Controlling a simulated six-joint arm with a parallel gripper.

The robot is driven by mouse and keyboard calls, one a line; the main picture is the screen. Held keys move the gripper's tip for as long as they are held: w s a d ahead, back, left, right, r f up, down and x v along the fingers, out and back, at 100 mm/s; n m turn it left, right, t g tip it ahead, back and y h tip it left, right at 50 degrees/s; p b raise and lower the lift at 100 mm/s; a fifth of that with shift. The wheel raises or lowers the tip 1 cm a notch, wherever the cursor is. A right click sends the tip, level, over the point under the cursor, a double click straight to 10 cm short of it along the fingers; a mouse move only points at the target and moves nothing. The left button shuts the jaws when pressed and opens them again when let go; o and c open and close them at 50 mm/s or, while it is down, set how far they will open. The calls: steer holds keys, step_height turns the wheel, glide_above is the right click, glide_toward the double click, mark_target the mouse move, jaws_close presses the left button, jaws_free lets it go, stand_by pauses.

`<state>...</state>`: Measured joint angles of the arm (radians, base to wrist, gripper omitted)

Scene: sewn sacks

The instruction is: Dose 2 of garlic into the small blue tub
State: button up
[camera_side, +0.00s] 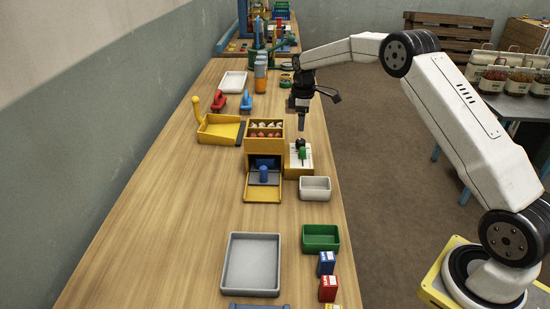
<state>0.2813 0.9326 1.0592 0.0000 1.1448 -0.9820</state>
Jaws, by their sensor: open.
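A yellow dispenser (250,146) stands mid-bench, with a divided top bin of whitish and reddish pieces (265,129), too small to name surely as garlic. A small blue round container (263,173) stands on the grey floor of its front tray; it may be the blue tub, and its inside is not clear. Beside the dispenser on the right is a pale panel (305,163) with a green lever or knob (301,152). My gripper (303,128) points down above and behind this panel, apart from it, open, with nothing visible in it.
A white tub (315,188) and a green tub (320,237) stand along the right edge. A grey tray (252,263) lies in front. A yellow scoop-like tray (219,128), red and blue tools (246,101) and orange-blue bottles (260,76) stand behind. The left front bench is clear.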

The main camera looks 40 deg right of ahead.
mark_target(301, 140)
steer(key=shift+w+d+f, duration=0.1)
steer(key=shift+w+d, duration=0.05)
steer(key=shift+d, duration=0.15)
steer(key=shift+f, duration=0.15)
steer(key=shift+f, duration=3.75)
jaws_close()
